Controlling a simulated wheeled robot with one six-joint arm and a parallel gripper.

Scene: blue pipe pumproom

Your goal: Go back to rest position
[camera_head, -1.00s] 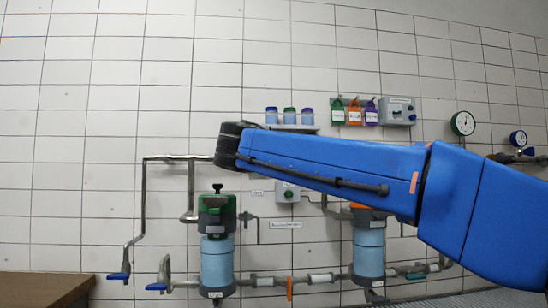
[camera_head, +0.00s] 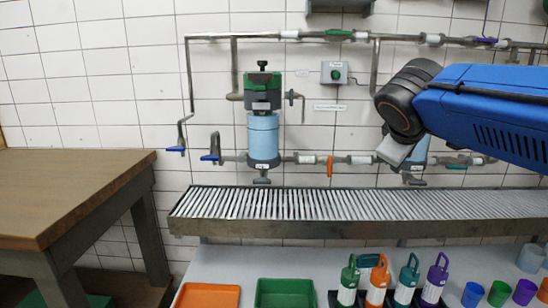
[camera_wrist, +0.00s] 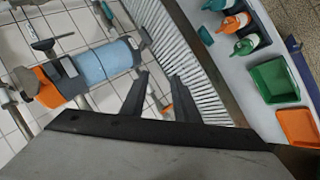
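My gripper (camera_wrist: 160,78) shows in the wrist view as two dark fingers that stand apart with nothing held between them. In the head view my blue arm enters from the right. Its dark wrist and a grey end part hang in front of the right pump, above the metal grating (camera_head: 330,205); the fingers cannot be made out there. In the wrist view the grating (camera_wrist: 178,50) and wall pipes lie beyond the fingers. A pump with a light blue cylinder (camera_wrist: 92,65) and an orange and grey top (camera_wrist: 52,82) is to their left.
A left pump (camera_head: 263,135) and pipes run along the tiled wall. A wooden table (camera_head: 75,190) stands at left. On the low white bench are an orange tray (camera_head: 207,296), a green tray (camera_head: 286,293), several bottles (camera_head: 405,280) and several cups (camera_head: 499,293). The grating's top looks clear.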

